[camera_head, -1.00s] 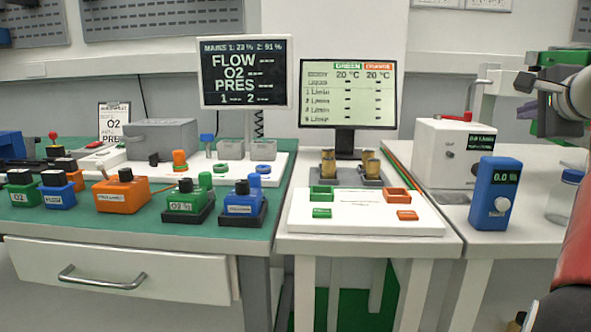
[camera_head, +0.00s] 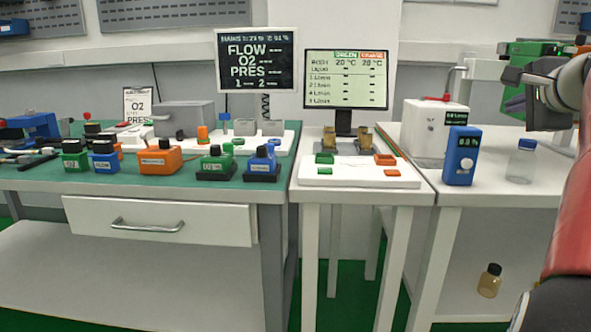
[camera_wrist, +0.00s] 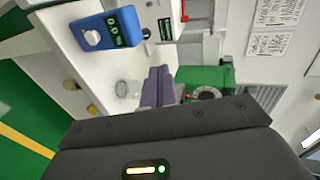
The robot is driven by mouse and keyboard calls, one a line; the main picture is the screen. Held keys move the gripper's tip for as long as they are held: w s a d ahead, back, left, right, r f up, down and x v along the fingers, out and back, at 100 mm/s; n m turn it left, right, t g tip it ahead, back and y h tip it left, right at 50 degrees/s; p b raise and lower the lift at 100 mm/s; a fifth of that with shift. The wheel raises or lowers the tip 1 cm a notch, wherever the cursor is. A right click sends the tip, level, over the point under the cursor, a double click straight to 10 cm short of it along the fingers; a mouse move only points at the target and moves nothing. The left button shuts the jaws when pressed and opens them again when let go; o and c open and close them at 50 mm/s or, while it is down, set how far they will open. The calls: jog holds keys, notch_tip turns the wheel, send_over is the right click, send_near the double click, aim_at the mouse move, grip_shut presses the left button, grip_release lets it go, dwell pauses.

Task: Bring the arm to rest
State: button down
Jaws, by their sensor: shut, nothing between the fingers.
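My arm is raised at the right edge of the head view, with a red link and grey joints. My gripper (camera_head: 513,76) is held in the air in front of a green device (camera_head: 528,92) and points left. In the wrist view its two purple-grey fingers (camera_wrist: 158,84) lie together with nothing between them. The fingers appear apart from the blue meter and the bench things. Part of the arm is cut off by the picture's right edge.
A blue meter (camera_head: 460,156), a white box (camera_head: 424,133) and a clear bottle (camera_head: 521,161) stand on the right bench. A brown bottle (camera_head: 489,281) stands low beneath. A monitor (camera_head: 346,80) stands mid-bench. Coloured modules line the green-topped bench (camera_head: 120,181); its drawer (camera_head: 160,221) is shut.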

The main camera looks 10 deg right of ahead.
jog(key=s+a+f+n+g+y, duration=0.2)
jog(key=a+f+n, duration=0.3)
jog(key=a+f, duration=0.55)
jog(key=s+a+f+n+g+y, duration=0.2)
jog(key=a+f+n, duration=0.45)
jog(key=a, duration=0.75)
jog(key=s+a+f+n+g, duration=0.2)
jog(key=s+a+f+n, duration=0.2)
jog(key=s+f, duration=0.3)
jog(key=s+a+f+n+g, duration=0.2)
jog(key=s+a+f+n, duration=0.3)
jog(key=f, duration=0.6)
jog(key=s, duration=0.2)
jog(key=shift+s+a+f, duration=0.15)
jog(key=shift+s+f, duration=0.15)
jog(key=shift+f, duration=0.05)
